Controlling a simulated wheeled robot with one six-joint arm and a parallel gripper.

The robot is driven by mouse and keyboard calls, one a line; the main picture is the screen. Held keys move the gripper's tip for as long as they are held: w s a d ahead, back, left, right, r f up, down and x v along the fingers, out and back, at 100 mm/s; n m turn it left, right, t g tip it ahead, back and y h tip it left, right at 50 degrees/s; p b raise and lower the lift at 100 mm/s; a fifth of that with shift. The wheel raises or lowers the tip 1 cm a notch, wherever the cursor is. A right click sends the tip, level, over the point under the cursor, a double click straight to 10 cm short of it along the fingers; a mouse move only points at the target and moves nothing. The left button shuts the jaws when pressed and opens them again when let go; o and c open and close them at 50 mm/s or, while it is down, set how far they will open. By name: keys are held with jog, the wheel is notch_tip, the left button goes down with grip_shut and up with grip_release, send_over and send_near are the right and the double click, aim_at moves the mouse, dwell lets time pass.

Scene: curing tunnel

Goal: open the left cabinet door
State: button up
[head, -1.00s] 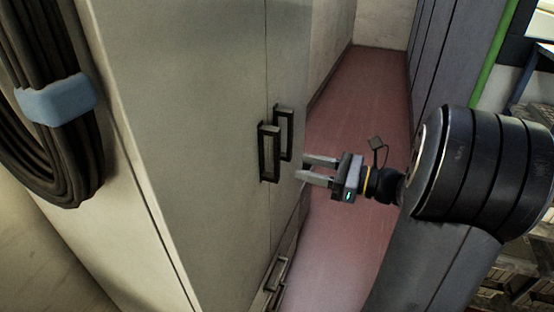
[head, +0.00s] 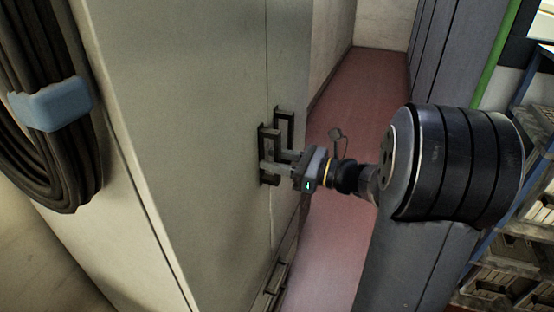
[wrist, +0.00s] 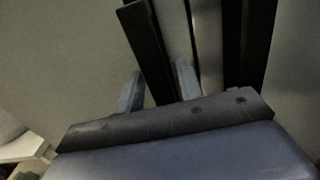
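The left cabinet door (head: 185,130) is a pale grey-beige panel and looks shut, with a thin seam at its right edge. Its dark upright bar handle (head: 264,140) stands near that seam. The handle also shows as a dark bar in the wrist view (wrist: 146,40). My gripper (head: 270,161) is at the lower half of this handle. In the wrist view its two fingers (wrist: 160,72) are apart, one on each side of the bar, with gaps visible. Part of the handle is hidden behind the fingers.
The right door's handle (head: 286,118) stands just beside the left one, close to my fingers. Lower handles (head: 275,280) sit beneath. A coiled black cable with a blue strap (head: 50,105) hangs at left. A reddish floor aisle (head: 345,110) and dark cabinets (head: 436,60) lie right.

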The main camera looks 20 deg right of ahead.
grip_shut()
jog(key=shift+s+d, duration=0.1)
dwell(0.3)
